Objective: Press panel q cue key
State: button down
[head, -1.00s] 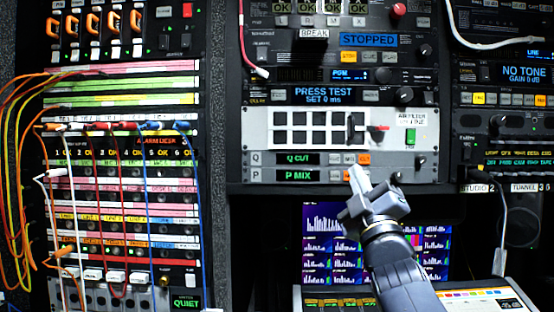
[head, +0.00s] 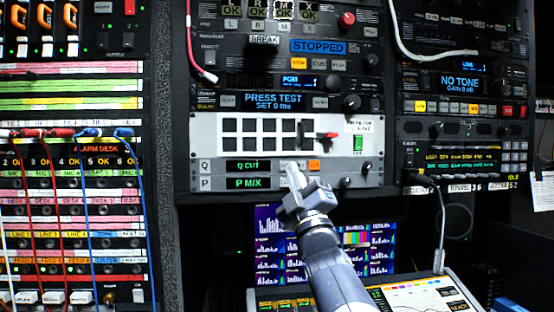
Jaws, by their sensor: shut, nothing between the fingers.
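Right of that display are small keys, and the rightmost one is a lit orange key (head: 314,164). The key labels are too small to read, so I cannot tell which is cue. My gripper (head: 293,169) is shut and empty, pointing up at the keys left of the orange one. Its tips overlap these keys in view; I cannot tell whether they touch. It hides most keys of the P row.
The "P MIX" display (head: 248,183) sits directly below the Q row. Monitors (head: 270,235) and a sloping touchscreen console (head: 430,295) lie below. Patch cables (head: 140,190) hang at left.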

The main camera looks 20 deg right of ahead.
jog(key=shift+w+d, duration=0.3)
jog(key=shift+w, duration=0.7)
jog(key=shift+w+d, duration=0.3)
jog(key=shift+w, duration=0.65)
dwell(0.5)
jog(key=shift+w+d+f+b, duration=0.1)
jog(key=shift+w+b, duration=0.2)
jog(key=shift+w, duration=0.15)
jog(key=shift+w+d, duration=0.1)
jog(key=shift+w, duration=0.2)
dwell(0.5)
jog(key=shift+s+b, duration=0.15)
jog(key=shift+b, duration=0.2)
jog(key=shift+s+b, duration=0.4)
jog(key=shift+b, duration=0.1)
jog(key=shift+s+a, duration=0.15)
jog(key=shift+a, duration=0.05)
